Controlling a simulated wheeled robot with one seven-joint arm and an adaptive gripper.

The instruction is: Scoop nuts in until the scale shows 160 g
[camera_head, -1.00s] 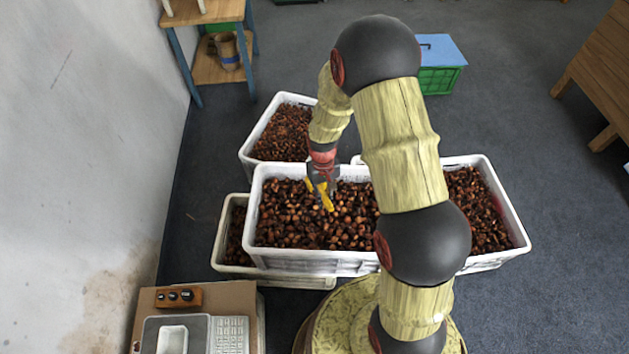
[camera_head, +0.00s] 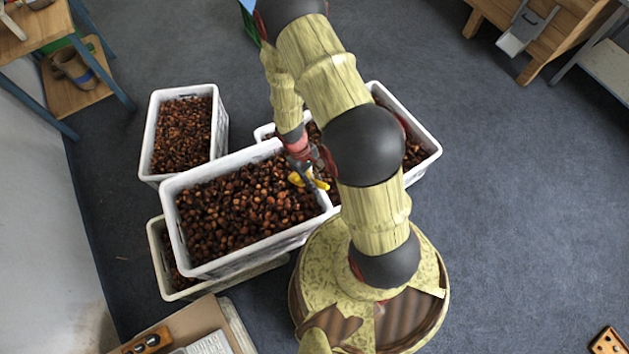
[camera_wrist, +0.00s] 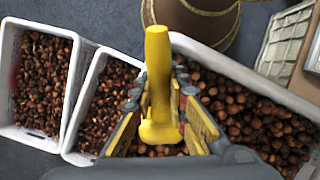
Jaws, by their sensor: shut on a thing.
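My gripper (camera_head: 312,180) is shut on a yellow handle (camera_wrist: 158,80), which stands up between the yellow finger pads in the wrist view. The tool's lower end is hidden, so I cannot tell whether it carries nuts. The gripper is over the right end of the front white crate (camera_head: 172,215), which is full of brown nuts (camera_head: 240,205). The nuts also show below the gripper in the wrist view (camera_wrist: 250,115). The scale is largely out of the head view; only part of a grey and white device (camera_head: 208,346) shows at the bottom edge, with no readable number.
More nut-filled crates stand behind left (camera_head: 153,150), right (camera_head: 425,150) and below (camera_head: 165,270) the front crate. A cardboard box (camera_head: 195,318) is at the bottom left. A wooden shelf (camera_head: 80,100) stands upper left and a bench (camera_head: 545,40) upper right.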

